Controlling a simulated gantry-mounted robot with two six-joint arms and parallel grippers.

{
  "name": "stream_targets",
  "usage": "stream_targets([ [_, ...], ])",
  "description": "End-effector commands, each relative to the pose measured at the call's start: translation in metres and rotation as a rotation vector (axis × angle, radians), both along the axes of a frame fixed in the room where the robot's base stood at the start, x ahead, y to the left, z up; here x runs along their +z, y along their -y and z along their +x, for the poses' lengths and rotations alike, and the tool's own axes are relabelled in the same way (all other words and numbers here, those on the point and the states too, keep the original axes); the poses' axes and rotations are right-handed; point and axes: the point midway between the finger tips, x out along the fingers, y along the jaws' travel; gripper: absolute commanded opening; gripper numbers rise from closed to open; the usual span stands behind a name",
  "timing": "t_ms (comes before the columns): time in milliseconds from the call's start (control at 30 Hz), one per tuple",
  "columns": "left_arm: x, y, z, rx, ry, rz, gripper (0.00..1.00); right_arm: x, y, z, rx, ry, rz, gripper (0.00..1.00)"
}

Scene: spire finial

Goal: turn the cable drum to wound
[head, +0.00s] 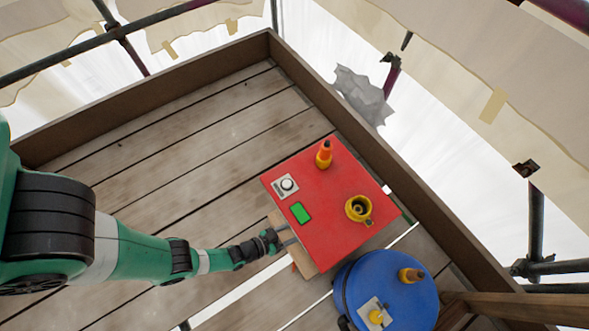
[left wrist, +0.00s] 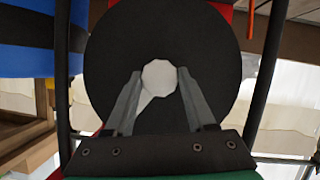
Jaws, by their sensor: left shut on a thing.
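In the left wrist view a large flat black disc (left wrist: 115,45), which looks like the face of the cable drum, fills the middle. A pale, many-sided hub (left wrist: 158,76) sits at its centre. My left gripper (left wrist: 160,84) is shut on this hub, one grey finger on each side. A pale wedge shows below the hub between the fingers. In the head view my left gripper (head: 283,240) is at the left side of a red box (head: 325,225), low by its edge. The disc is hidden there, so I cannot tell the drum's turned position. My right gripper is not in view.
The red box carries an orange-topped fitting (head: 324,154), a white knob (head: 287,184), a green panel (head: 300,213) and a yellow ring (head: 358,208). A blue drum-shaped container (head: 385,280) stands close beside it. The plank floor (head: 170,160) at left is clear, edged by boards.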

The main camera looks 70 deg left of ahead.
Motion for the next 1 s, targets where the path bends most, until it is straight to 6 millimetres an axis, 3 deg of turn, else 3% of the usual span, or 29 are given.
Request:
stream_targets([
  [400, -0.0004, -0.003, 0.0005, 0.006, 0.041, -0.247, 0.0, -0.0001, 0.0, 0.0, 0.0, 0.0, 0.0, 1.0],
  [1000, 0.0002, -0.0027, 0.0007, 0.003, 0.057, -0.331, 0.0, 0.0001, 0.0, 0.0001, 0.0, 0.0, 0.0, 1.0],
])
